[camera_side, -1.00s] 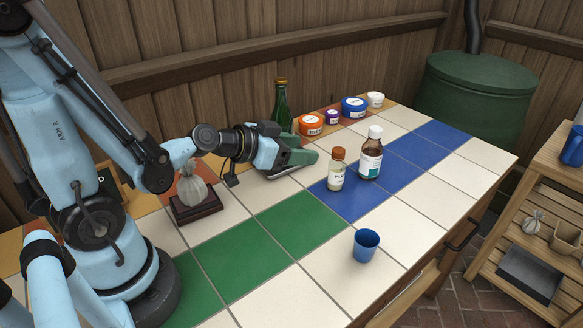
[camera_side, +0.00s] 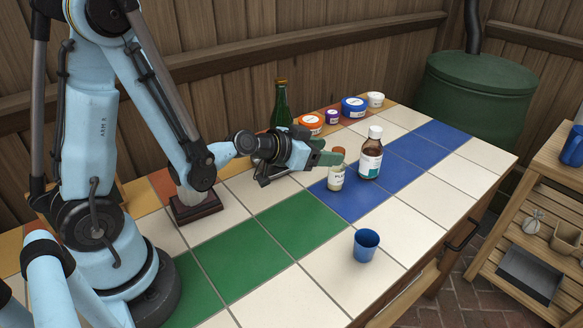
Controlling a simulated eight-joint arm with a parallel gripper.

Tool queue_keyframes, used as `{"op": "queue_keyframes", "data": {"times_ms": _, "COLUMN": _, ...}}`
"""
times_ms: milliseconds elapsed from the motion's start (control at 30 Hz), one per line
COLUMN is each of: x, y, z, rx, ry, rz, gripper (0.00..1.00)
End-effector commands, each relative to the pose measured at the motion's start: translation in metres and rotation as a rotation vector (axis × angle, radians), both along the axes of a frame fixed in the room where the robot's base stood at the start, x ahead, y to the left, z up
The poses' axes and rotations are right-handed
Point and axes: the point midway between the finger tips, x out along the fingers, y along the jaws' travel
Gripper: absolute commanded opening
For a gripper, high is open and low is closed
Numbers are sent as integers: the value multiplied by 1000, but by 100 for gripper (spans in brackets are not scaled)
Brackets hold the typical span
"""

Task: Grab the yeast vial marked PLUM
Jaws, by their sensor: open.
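The yeast vial (camera_side: 336,178) is a small clear bottle with a brown cap and a pale label, only partly readable, standing upright on the blue tiles. My gripper (camera_side: 328,158) is open at the vial's upper left, with a green finger overlapping the cap in the side view. I cannot tell whether the finger touches the vial or whether the vial is between the fingers.
A brown bottle with a white cap (camera_side: 370,158) stands close to the right of the vial. A green bottle (camera_side: 282,105) and several small tubs, including an orange one (camera_side: 311,123), line the back. A blue cup (camera_side: 366,245) stands in front. Green tiles (camera_side: 295,225) are clear.

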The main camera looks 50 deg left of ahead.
Motion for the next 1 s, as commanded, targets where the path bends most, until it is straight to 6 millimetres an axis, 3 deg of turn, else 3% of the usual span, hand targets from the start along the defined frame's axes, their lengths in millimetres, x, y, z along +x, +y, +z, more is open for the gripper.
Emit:
{"op": "queue_keyframes", "data": {"times_ms": 300, "x": 37, "y": -6, "z": -15, "rx": 1, "ry": 0, "rz": -1, "gripper": 60}}
{"op": "queue_keyframes", "data": {"times_ms": 667, "x": 44, "y": -7, "z": -18, "rx": -1, "ry": 0, "rz": 0, "gripper": 60}}
{"op": "queue_keyframes", "data": {"times_ms": 1000, "x": 44, "y": -6, "z": -18, "rx": -1, "ry": 0, "rz": 0, "gripper": 11}}
